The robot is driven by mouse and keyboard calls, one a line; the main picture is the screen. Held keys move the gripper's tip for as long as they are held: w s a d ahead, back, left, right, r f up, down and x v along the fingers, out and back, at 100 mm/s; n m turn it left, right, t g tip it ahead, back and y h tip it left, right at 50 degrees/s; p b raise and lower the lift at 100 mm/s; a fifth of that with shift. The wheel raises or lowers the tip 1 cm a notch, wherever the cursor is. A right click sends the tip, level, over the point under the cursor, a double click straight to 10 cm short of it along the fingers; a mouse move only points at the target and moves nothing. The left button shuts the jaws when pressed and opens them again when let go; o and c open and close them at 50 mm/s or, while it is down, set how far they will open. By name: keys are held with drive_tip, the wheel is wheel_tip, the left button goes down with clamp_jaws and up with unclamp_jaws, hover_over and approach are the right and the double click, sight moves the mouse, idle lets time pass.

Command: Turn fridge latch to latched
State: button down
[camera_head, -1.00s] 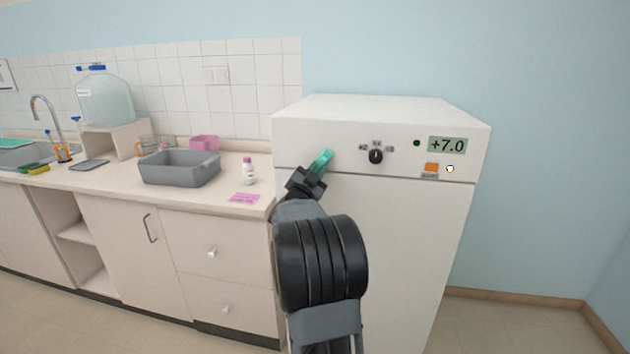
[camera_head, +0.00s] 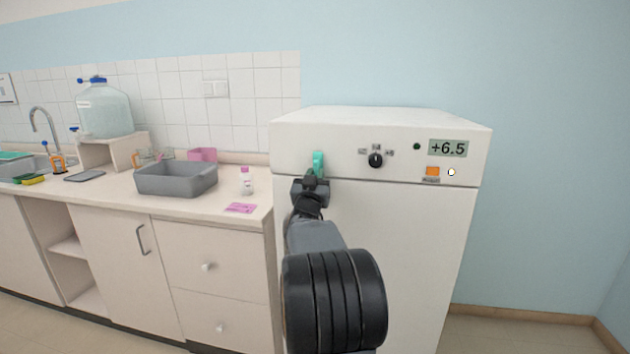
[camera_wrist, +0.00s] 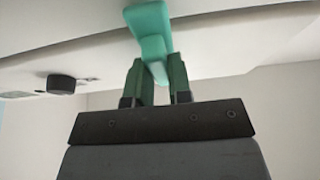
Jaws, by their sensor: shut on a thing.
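The fridge latch is a teal handle (camera_head: 318,161) on the front of the white fridge (camera_head: 390,240), left of the black knob. It stands about upright in the head view. My gripper (camera_head: 312,182) is at its lower end. In the wrist view, the teal latch (camera_wrist: 149,28) runs down between the fingers of my gripper (camera_wrist: 155,82), which are shut on its lower end. The fingers hide part of that end.
The fridge panel has a black knob (camera_head: 376,160), a display (camera_head: 448,148) reading +6.5 and an orange switch (camera_head: 432,171). A counter to the left holds a grey basin (camera_head: 176,180), a small bottle (camera_head: 246,182) and a pink card (camera_head: 240,208). The floor right of the fridge is clear.

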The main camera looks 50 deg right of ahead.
idle(0.4)
drive_tip(key=c, duration=1)
unclamp_jaws()
drive_tip(key=shift+c, duration=0.2)
drive_tip(key=b+v, duration=0.1)
drive_tip(key=v, duration=1.3)
